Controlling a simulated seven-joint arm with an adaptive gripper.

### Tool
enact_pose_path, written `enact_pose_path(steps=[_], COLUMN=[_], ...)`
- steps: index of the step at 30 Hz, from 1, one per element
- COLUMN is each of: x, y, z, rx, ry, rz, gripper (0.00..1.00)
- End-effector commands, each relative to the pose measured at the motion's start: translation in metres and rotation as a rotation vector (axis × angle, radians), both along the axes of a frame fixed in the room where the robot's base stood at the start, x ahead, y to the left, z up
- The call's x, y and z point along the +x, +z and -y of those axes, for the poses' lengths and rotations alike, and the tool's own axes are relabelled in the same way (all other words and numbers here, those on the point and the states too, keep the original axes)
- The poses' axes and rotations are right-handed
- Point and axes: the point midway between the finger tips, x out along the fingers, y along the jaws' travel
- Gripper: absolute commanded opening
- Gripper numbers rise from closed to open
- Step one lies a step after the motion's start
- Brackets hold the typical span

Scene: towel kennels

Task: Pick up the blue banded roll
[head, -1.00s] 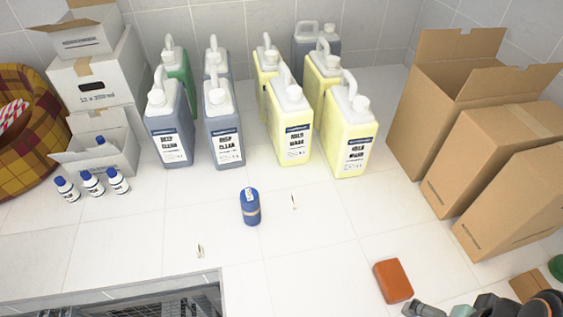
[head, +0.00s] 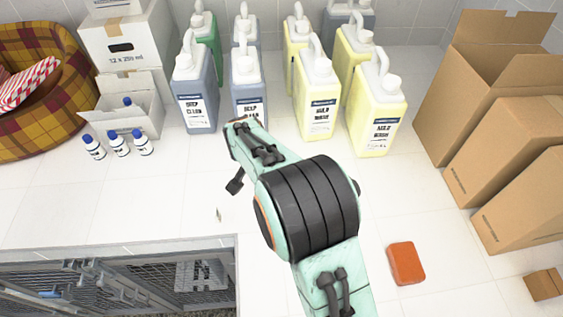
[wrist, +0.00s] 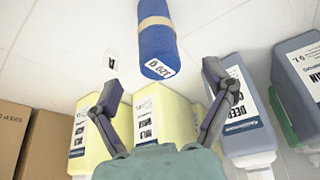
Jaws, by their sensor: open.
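The blue roll (wrist: 157,40) with a tan band and a white label on its end shows at the top of the wrist view. Its far end runs out of the frame. My gripper (wrist: 163,78) is open and empty, with its two fingers spread below the labelled end in that picture. The roll lies beyond the gap between the fingertips, apart from them. In the head view my arm covers the place of the roll, so the roll is hidden there.
Yellow jugs (head: 376,112) and blue-grey jugs (head: 196,88) stand behind my arm. Small white bottles (head: 118,144) stand left. Cardboard boxes (head: 513,205) stand right, with an orange block (head: 406,264) on the floor. A wire cage (head: 120,250) fills the lower left. White floor is clear between.

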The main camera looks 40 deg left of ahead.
Motion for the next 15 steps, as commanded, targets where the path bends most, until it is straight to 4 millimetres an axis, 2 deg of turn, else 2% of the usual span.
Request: enact_pose_path(steps=[9, 15], x=[0.018, 0.022], y=[-0.046, -0.057], z=[-0.006, -0.008], rx=[-0.003, 0.000], ry=[-0.001, -0.001], rz=[-0.001, 0.000], gripper=[0.82, 0.82])
